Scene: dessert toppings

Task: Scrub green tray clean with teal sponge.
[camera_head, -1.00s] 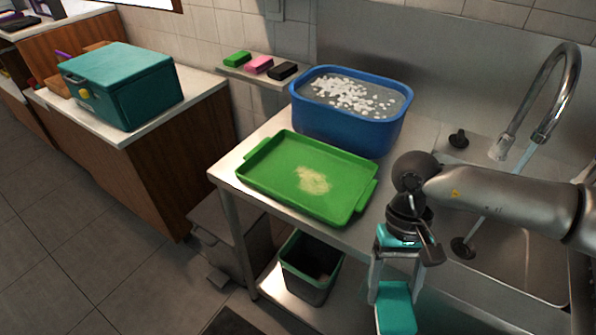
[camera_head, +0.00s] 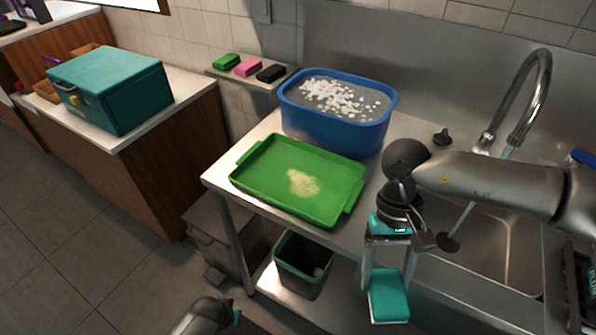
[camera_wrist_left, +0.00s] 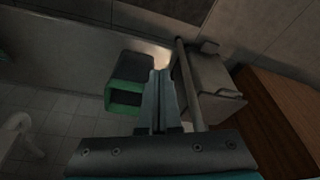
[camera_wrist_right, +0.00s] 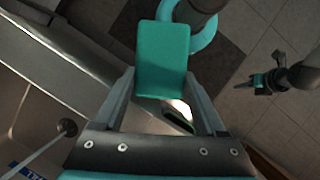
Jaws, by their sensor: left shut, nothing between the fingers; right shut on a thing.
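The green tray (camera_head: 268,192) lies flat on the steel counter left of the sink, with a pale yellowish smear (camera_head: 303,183) near its middle. My right gripper (camera_head: 387,278) is shut on the teal sponge (camera_head: 389,298) and holds it in front of the counter edge, right of the tray and apart from it. The sponge also shows between the fingers in the right wrist view (camera_wrist_right: 163,62). My left gripper (camera_wrist_left: 159,76) is shut and empty in the left wrist view. In the head view only part of my left arm shows at the bottom; its fingertips are not seen there.
A blue tub (camera_head: 335,132) of water with white foam stands behind the tray. A faucet (camera_head: 533,98) runs into the sink (camera_head: 490,245) at right. Green, pink and black sponges (camera_head: 248,67) lie on a wall shelf. A bin (camera_head: 303,265) stands below the counter. A teal box (camera_head: 112,88) is at left.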

